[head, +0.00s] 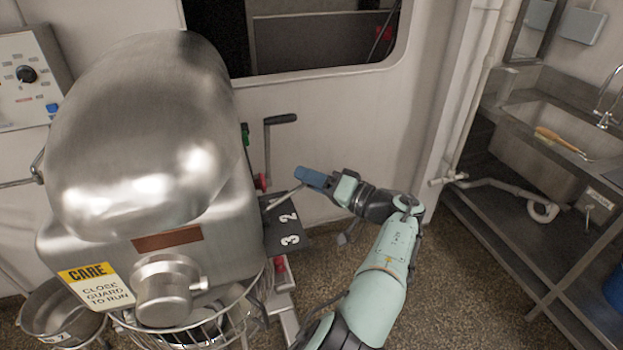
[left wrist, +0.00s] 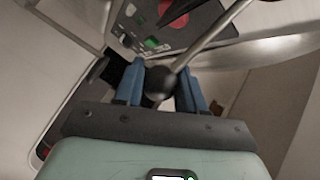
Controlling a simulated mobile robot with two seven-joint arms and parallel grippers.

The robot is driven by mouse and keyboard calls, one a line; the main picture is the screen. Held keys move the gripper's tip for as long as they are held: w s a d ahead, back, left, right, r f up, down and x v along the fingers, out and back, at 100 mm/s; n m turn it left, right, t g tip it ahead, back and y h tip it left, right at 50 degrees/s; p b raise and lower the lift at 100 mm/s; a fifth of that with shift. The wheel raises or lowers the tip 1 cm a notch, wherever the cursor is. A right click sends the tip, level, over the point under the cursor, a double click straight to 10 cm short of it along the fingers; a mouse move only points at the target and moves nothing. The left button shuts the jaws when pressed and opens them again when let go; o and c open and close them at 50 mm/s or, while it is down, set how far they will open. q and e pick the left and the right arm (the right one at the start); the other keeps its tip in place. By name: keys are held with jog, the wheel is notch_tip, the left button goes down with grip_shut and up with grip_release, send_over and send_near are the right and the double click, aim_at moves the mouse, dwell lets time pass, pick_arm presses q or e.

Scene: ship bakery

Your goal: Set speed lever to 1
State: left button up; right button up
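The speed lever (head: 287,197) is a thin metal rod rising from a dark plate (head: 290,238) marked 3 and 2 on the right side of the steel mixer (head: 150,140). Its black ball knob (left wrist: 160,83) shows in the left wrist view. My left gripper (head: 312,178) is at the lever's outer end. In the left wrist view its blue fingers (left wrist: 161,85) stand on either side of the knob. I cannot tell whether both press on it. The 1 mark is not visible. My right gripper is not in view.
A crank handle (head: 268,145) stands upright behind the lever, with green and red buttons by it. A wire guard (head: 185,335) and a bowl (head: 60,312) are below the mixer. A sink (head: 545,150) is at right. Open floor lies between.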

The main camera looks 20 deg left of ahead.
pick_arm(q)
jog(key=shift+o, duration=1.3)
jog(key=shift+a, duration=0.1)
jog(key=s+d, duration=0.2)
jog(key=d, duration=1.1)
jog(key=shift+s+p, duration=0.25)
jog(key=shift+p, duration=0.05)
jog(key=shift+d, duration=0.15)
